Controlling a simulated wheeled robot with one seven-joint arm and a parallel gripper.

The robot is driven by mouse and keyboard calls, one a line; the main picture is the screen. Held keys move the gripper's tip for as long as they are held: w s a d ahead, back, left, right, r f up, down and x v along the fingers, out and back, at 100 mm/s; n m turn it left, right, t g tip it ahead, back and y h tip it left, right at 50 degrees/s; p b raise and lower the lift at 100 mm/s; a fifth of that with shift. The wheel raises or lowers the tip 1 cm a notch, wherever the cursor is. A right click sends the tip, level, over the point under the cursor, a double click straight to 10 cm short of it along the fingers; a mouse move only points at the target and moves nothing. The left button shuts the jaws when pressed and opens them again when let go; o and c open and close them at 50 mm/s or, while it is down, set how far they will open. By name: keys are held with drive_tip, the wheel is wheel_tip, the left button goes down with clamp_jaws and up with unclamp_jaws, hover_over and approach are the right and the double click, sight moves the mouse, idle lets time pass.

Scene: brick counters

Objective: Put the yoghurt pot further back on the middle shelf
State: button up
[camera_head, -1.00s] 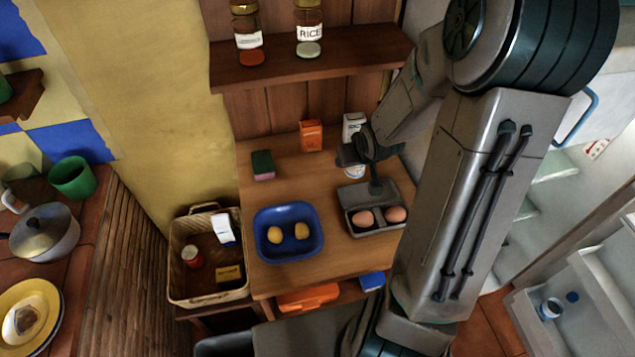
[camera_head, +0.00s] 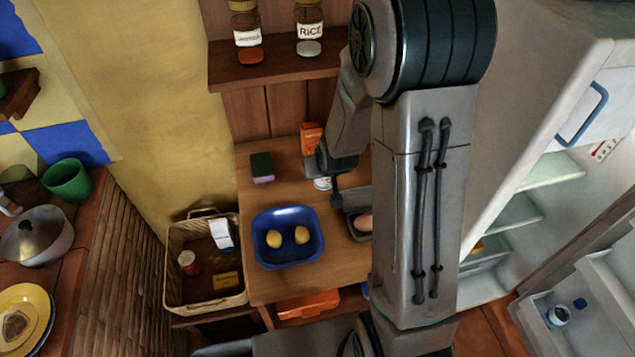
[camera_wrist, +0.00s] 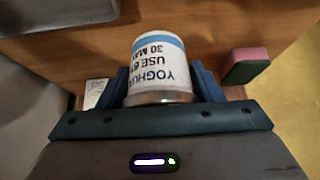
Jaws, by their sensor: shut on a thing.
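The yoghurt pot (camera_wrist: 160,65) is white with a blue band and printed text that reads upside down in the wrist view. It is between the two blue fingers of my gripper (camera_wrist: 162,88), which is shut on it. In the head view a small white part of the pot (camera_head: 322,184) shows below my gripper, over the wooden counter (camera_head: 258,200); the gap to the counter is hard to tell. The open fridge at the right has several pale shelves, among them a middle shelf (camera_head: 515,214), partly hidden by my arm.
A blue tray (camera_head: 263,252) with two yellow fruits, a sponge (camera_head: 262,168) and an orange carton (camera_head: 311,136) are near my gripper. An egg box (camera_head: 355,222) is partly behind my arm. A basket (camera_head: 177,292) stands left. The fridge door (camera_head: 600,250) stands open.

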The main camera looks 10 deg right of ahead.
sight(318, 192)
drive_tip(key=shift+w+a+f, duration=0.25)
drive_tip(key=shift+a+f, duration=0.15)
drive_tip(key=shift+a, duration=0.25)
drive_tip(key=shift+f+p, duration=0.5)
drive_tip(key=shift+f, duration=1.5)
drive_tip(key=shift+f, duration=0.15)
drive_tip(key=o, duration=0.6)
drive_tip(key=shift+b, duration=0.3)
drive_tip(key=o, duration=0.4)
drive_tip(key=shift+o, duration=0.2)
